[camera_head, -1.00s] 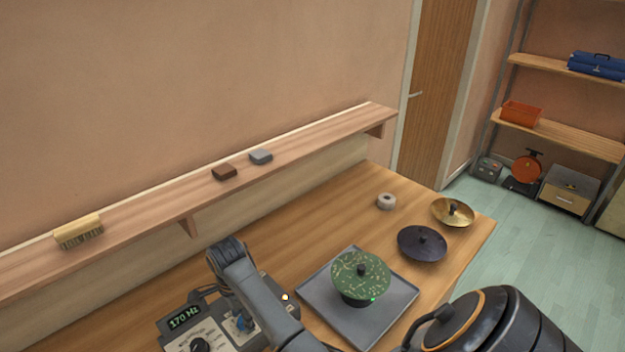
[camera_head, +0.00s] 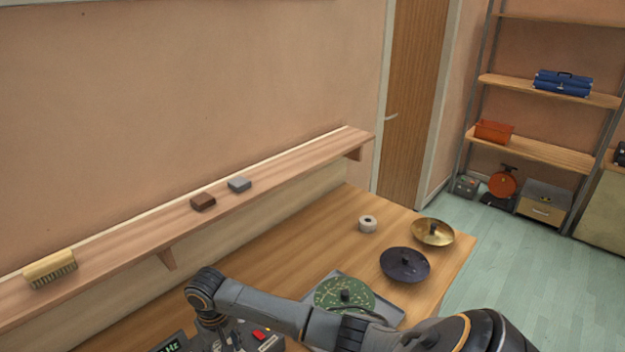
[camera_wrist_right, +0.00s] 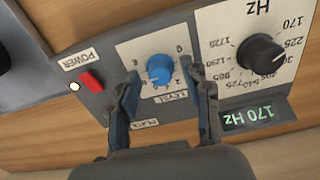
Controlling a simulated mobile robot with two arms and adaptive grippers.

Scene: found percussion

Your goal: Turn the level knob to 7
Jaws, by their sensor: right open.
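The blue level knob (camera_wrist_right: 160,70) sits on a pale dial plate on the grey control box (camera_wrist_right: 100,62), seen upside down in the right wrist view. My right gripper (camera_wrist_right: 160,80) is open, its two fingers on either side of the knob, apart from it as far as I can tell. The knob's exact setting is too small to read. In the head view my right arm reaches over the control box (camera_head: 270,342) at the bottom, and the knob is hidden there. My left gripper is not in view.
Beside the knob are a black Hz knob (camera_wrist_right: 260,54), a display reading 170 Hz (camera_wrist_right: 252,113) and a red power switch (camera_wrist_right: 91,81). A green speckled disc (camera_head: 335,291) lies on a grey tray (camera_head: 390,311).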

